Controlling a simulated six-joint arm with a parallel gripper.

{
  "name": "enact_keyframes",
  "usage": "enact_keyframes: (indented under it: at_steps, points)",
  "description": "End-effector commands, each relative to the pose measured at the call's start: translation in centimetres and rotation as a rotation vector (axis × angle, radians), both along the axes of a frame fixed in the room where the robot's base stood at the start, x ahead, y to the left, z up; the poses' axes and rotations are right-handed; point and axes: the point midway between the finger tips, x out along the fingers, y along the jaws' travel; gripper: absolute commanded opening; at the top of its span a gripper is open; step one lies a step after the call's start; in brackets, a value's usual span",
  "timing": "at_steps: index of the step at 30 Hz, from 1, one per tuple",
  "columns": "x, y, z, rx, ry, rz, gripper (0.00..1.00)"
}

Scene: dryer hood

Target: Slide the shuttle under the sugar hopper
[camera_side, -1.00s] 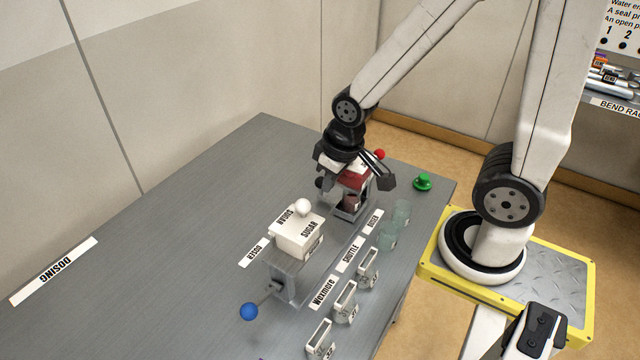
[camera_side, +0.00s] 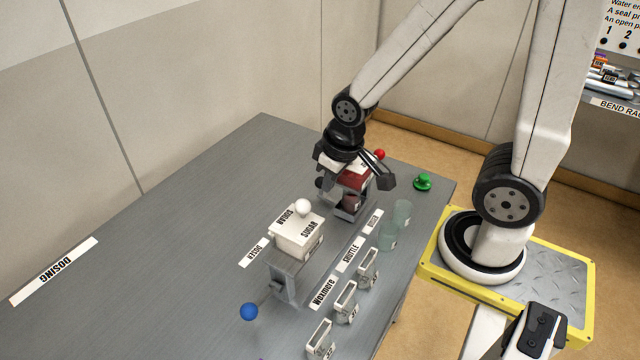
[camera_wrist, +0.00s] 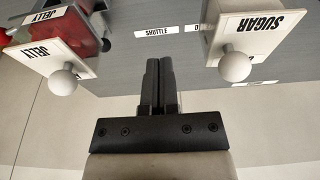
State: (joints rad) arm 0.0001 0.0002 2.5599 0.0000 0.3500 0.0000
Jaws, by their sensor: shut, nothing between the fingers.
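The white sugar hopper (camera_side: 298,240) with a round knob stands on a grey stand in the middle of the table in the side view. In the wrist view its lid (camera_wrist: 262,38) is at upper right. The jelly hopper (camera_side: 353,178), with red contents, stands behind it, partly covered by my wrist; its lid (camera_wrist: 50,44) is at upper left in the wrist view. A dark reddish cup-like part (camera_side: 351,201) is low under the jelly hopper; I cannot tell if it is the shuttle. My gripper (camera_wrist: 158,62) is shut and empty, between the two hoppers in the wrist view.
A SHUTTLE label (camera_side: 350,254) lies on the table. A blue ball handle (camera_side: 249,311) sticks out at the sugar stand. Clear glasses (camera_side: 388,236) and several small framed holders (camera_side: 345,301) line the near side. A green button (camera_side: 423,182) is at the right corner. The table's left is clear.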

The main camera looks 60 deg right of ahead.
Motion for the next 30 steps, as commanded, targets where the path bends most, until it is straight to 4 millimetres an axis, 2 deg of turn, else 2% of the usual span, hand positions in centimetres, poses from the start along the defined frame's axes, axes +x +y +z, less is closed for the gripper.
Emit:
enact_keyframes:
  at_steps: [6,11,12,14,30]
  points:
    - [0.0,0.0,0.0,0.0,0.0,0.0,0.0]
    - [0.0,0.0,0.1,0.0,-0.001,0.0,0.51]
    - [0.0,0.0,0.2,0.0,-0.001,0.0,0.64]
    - [0.1,0.0,0.5,0.0,-0.003,0.0,0.81]
    - [0.1,0.0,4.7,0.0,-0.004,0.0,0.81]
